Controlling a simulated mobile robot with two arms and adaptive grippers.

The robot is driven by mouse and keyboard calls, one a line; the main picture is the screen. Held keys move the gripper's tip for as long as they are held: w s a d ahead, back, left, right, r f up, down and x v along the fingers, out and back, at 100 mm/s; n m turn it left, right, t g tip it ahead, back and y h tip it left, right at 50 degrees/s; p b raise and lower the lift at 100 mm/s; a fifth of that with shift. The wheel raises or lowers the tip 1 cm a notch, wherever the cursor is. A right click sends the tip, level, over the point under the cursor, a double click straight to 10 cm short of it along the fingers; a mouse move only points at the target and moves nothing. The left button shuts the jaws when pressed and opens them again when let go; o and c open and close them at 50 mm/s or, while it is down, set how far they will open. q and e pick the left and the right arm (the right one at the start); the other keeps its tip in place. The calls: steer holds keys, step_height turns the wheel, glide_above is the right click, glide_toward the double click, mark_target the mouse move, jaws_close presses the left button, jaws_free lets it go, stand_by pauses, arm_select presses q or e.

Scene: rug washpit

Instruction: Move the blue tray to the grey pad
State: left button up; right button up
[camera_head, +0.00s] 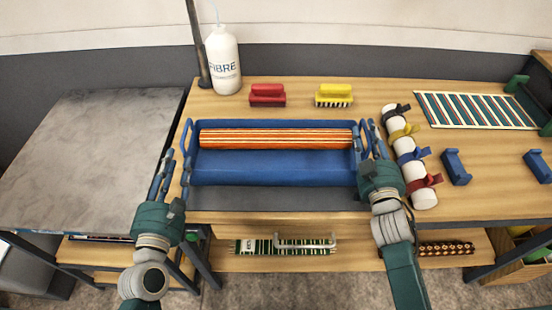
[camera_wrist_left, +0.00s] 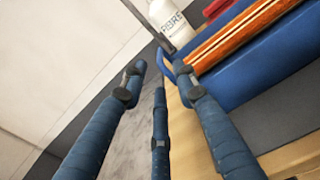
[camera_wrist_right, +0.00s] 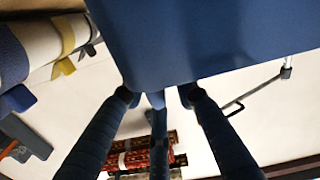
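The blue tray (camera_head: 270,175) lies on the wooden bench and holds an orange striped roll (camera_head: 275,138). A flat dark grey pad (camera_head: 265,199) shows along its front edge; whether it extends under the tray is hidden. My left gripper (camera_head: 172,172) is open and empty, just left of the tray's left handle (camera_head: 187,137). In the left wrist view the tray (camera_wrist_left: 255,75) is beside its right finger. My right gripper (camera_head: 368,145) is at the tray's right end, its fingers spread around the handle area. The tray (camera_wrist_right: 200,40) partly hides its fingertips in the right wrist view.
A white bottle (camera_head: 223,62), a red brush (camera_head: 267,95) and a yellow brush (camera_head: 333,95) stand behind the tray. A white roll with coloured straps (camera_head: 410,160) lies close to my right gripper. A lower grey-topped table (camera_head: 85,160) at left is clear.

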steer(key=s, duration=1)
steer(key=shift+s, duration=0.15)
steer(key=shift+a, duration=0.1)
